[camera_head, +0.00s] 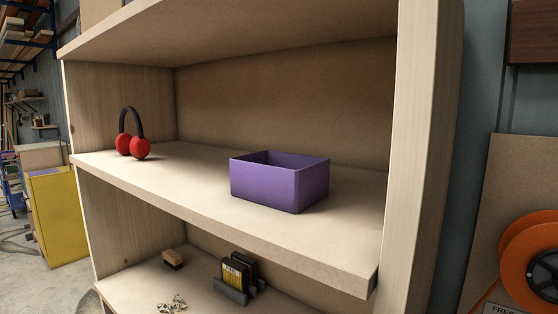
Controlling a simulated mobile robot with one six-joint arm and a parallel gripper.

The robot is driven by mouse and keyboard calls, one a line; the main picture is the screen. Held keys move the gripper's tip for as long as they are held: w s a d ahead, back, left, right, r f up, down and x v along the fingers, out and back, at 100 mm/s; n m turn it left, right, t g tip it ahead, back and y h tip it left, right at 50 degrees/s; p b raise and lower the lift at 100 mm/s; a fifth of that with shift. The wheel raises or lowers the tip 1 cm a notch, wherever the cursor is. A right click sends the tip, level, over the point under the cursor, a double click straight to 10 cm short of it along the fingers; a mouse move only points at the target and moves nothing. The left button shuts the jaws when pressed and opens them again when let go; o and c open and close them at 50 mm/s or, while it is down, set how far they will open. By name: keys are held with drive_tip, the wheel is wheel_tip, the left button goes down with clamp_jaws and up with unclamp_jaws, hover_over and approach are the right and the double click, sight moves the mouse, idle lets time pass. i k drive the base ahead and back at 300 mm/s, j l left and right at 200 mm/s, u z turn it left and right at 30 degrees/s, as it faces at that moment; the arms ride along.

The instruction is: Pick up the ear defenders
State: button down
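The ear defenders (139,146) have red cups and a black headband. They stand upright, band on top, on the middle shelf (200,178) at its left end, near the left side panel. Nothing touches them and they are fully visible. My gripper is not in this view.
A purple open box (265,184) stands on the same shelf, right of centre near the front edge. The shelf between box and ear defenders is clear. The lower shelf holds a small brush-like block (173,259), a dark item in a grey holder (236,276) and small metal pieces (173,304).

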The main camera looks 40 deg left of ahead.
sight(138, 146)
drive_tip(key=u, duration=2.4)
